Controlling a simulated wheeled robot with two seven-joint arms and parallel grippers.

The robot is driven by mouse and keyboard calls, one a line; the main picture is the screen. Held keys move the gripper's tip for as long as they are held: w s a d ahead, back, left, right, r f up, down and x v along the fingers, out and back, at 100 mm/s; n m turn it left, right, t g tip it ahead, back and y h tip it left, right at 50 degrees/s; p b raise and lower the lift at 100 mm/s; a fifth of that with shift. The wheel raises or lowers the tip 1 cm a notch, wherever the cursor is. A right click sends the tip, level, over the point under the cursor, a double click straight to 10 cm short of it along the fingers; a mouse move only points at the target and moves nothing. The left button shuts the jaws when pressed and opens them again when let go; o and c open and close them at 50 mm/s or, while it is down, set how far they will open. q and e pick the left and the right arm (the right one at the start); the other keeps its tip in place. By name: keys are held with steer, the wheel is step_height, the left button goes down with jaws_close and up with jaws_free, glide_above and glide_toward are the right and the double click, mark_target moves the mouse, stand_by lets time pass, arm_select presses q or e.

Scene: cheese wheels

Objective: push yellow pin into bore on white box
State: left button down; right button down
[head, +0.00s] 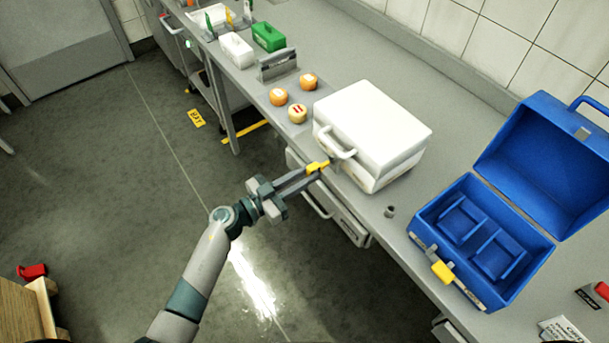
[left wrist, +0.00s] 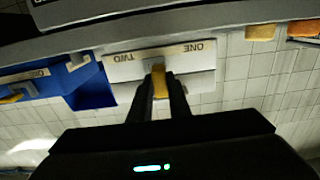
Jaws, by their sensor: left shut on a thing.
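The white box (head: 375,115) stands closed on the grey worktop with its handle facing my left arm. My left gripper (head: 315,170) is shut on the yellow pin (head: 319,166), whose end is close to the front of the white box, beside a grey fitting below the handle. In the left wrist view the yellow pin (left wrist: 160,82) sits between the fingers, in front of the white box (left wrist: 190,58), which carries a ONE TWO label. The bore is hidden behind the pin and fingers, and I cannot tell whether the pin is in it. My right gripper is not visible.
An open blue box (head: 480,245) with another yellow pin (head: 442,271) at its front stands at the right. A small grey cylinder (head: 389,212) lies between the boxes.

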mark_target(316, 170)
arm_select(q)
steer(key=shift+p+x, duration=0.3)
steer(key=shift+x, duration=1.55)
steer(key=c, duration=1.6)
jaws_free()
steer(key=shift+s+a, duration=0.1)
steer(key=shift+a, duration=0.05)
steer(key=shift+b+v, duration=1.95)
steer(key=shift+v, duration=6.6)
